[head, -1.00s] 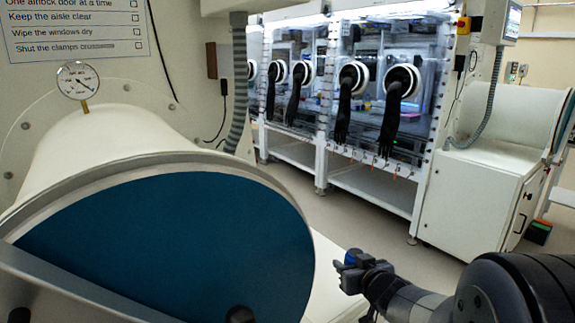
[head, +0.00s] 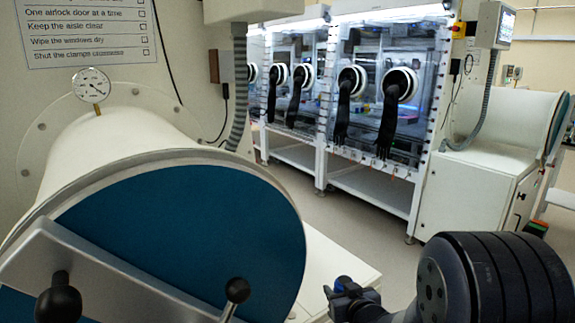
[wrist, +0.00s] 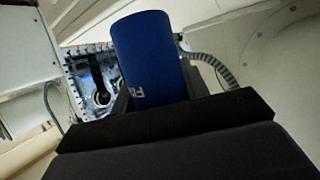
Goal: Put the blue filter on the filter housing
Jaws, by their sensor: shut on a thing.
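The blue filter (wrist: 150,58) is a blue cylinder with a small white mark near its lower end. In the wrist view it stands up from my gripper (wrist: 155,98), which is shut on it. In the head view my gripper (head: 350,298) is low, right of the round blue airlock door, and a bit of blue shows at it. My arm hides part of the gripper there. I cannot make out the filter housing in any view.
The airlock's blue door (head: 190,235) with its metal bar and black knobs (head: 237,290) fills the left front. A gauge (head: 92,86) stands on the airlock. Gloveboxes (head: 350,90) with black gloves line the back. A white cabinet (head: 475,190) is at right. Open floor (head: 350,225) lies between.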

